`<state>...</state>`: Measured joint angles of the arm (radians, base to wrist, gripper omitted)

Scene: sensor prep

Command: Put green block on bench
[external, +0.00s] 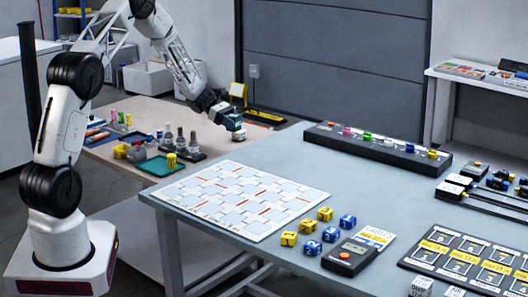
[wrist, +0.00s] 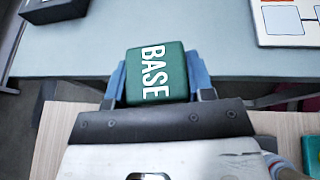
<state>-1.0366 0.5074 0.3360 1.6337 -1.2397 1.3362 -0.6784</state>
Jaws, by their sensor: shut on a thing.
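The green block (wrist: 162,75) has white letters reading BASE on its face. My gripper (wrist: 160,88) is shut on it, with a blue finger on each side. In the external view my gripper (external: 228,121) is raised near the far left part of the blue-grey bench (external: 190,190), close to the gap beside the wooden table. The block shows only as a small dark piece at its tip there. In the wrist view the bench (wrist: 235,55) lies beyond the block and the wooden table edge lies below. The block is in the air, as far as I can tell.
A white printed board (external: 243,200) lies on the bench. A long black rack (external: 376,150) with coloured pieces stands at the back. Yellow and blue cubes (external: 311,248) sit near the front. The wooden table (external: 95,155) holds a green tray (external: 160,166) and bottles.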

